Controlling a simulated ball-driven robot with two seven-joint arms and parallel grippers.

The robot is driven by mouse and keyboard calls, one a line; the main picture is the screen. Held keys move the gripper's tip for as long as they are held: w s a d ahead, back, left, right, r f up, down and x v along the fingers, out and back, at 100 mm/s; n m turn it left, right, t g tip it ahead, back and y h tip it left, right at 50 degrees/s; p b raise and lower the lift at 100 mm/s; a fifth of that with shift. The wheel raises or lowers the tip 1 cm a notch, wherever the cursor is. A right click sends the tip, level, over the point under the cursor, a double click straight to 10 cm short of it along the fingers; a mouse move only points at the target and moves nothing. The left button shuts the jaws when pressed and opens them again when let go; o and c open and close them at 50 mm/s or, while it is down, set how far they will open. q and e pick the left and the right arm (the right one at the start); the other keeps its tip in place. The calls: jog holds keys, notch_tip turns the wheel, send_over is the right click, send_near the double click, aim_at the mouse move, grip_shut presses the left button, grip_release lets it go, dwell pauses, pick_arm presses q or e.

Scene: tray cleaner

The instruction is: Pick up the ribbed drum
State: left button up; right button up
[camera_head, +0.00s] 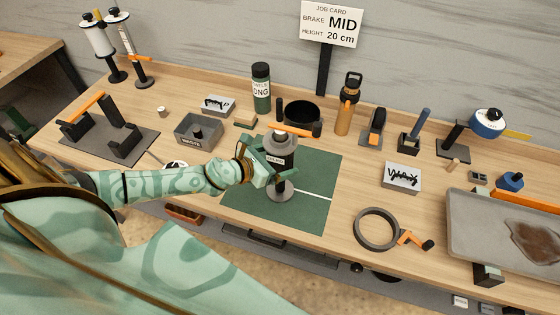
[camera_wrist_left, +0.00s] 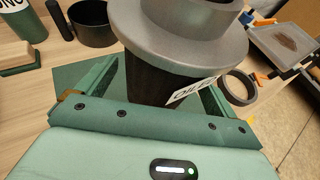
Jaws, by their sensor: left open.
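The drum (camera_head: 282,188) stands upright on the green mat (camera_head: 320,165). It has a dark body with a white label and grey flanges; I cannot make out ribs at this size. My left gripper (camera_head: 272,164) is at its upper body. In the left wrist view the drum (camera_wrist_left: 180,42) rises between the two open fingers, one on each side, with gaps showing. Its wide grey flange and hollow top are nearest the camera. Its foot is hidden there. My right gripper is not in view.
A black cup (camera_head: 302,113) and an orange bar (camera_head: 293,130) sit close behind the drum. A green bottle (camera_head: 261,88) and an orange bottle (camera_head: 346,105) stand further back. A dark ring (camera_head: 361,237) lies right of the mat. A grey tray (camera_head: 458,212) is at far right.

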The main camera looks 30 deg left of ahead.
pick_arm(q)
jog(key=shift+x, duration=0.85)
jog(key=shift+s, duration=0.1)
jog(key=c, duration=1.4)
jog(key=shift+c, duration=0.8)
